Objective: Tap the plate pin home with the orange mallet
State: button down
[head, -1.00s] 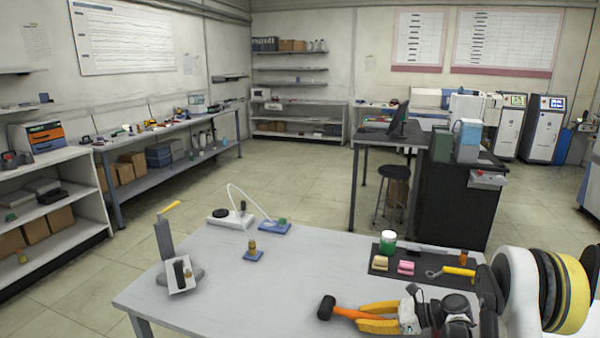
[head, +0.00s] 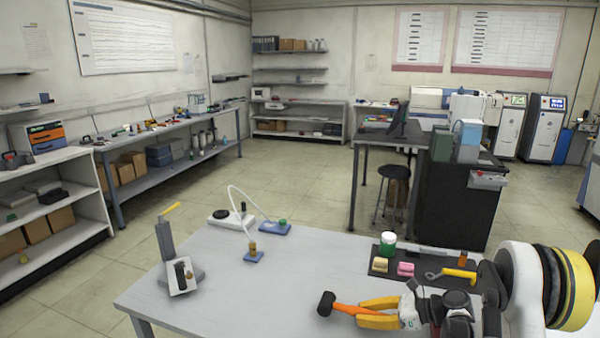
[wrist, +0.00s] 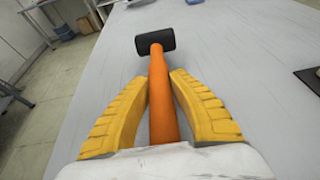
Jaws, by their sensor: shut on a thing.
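The mallet has an orange handle (wrist: 160,95) and a black head (wrist: 155,41). In the head view it is near the table's front edge, its black head (head: 326,304) pointing left. My gripper (head: 364,312) has yellow fingers shut around the orange handle, one on each side, as the wrist view also shows (wrist: 163,100). A grey stand (head: 166,243) with a yellow-tipped top and a tilted light plate (head: 182,277) with dark parts stands at the table's left. I cannot make out clearly which part is the plate pin.
The middle of the table is clear.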

aim_at(364, 309)
jog(key=shift+r+p, duration=0.85)
jog(key=shift+r, duration=1)
